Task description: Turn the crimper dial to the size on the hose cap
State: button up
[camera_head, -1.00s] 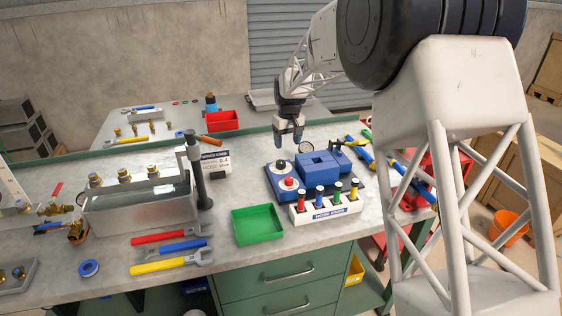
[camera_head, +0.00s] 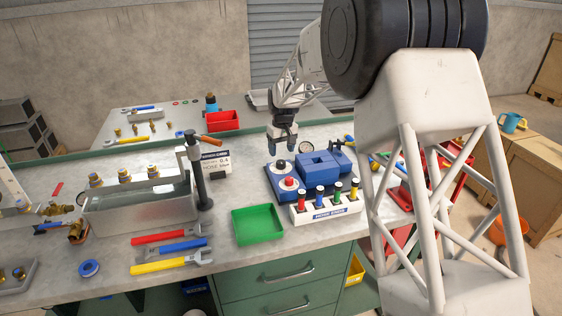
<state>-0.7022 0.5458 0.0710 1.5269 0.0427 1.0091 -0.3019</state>
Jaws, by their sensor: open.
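The crimper (camera_head: 319,163) is a blue machine on a dark blue base on the bench, right of centre. A small light grey round part with a dark centre, which looks like its dial (camera_head: 280,166), sits at the base's left end; its markings are too small to read. A red button (camera_head: 289,183) is in front of it. My gripper (camera_head: 282,146) is open, pointing down just above the dial, apart from it as far as I can see. A white rack (camera_head: 325,212) holds hose ends with red, blue, green and yellow caps; no size on the caps is legible.
A green tray (camera_head: 258,225) stands left of the rack. A black post (camera_head: 201,180) and a water tank (camera_head: 140,205) are further left, with several wrenches (camera_head: 172,241) in front. Bare bench lies between post and crimper.

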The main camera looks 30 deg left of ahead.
aim_at(281, 162)
jog(key=shift+s+f, duration=0.1)
jog(key=shift+f, duration=2.65)
jog(key=c, duration=0.9)
jog(key=shift+c, duration=0.2)
jog(key=shift+r+m, duration=0.1)
jog(key=shift+m, duration=0.4)
jog(key=m, duration=1)
jog(key=shift+m, duration=0.4)
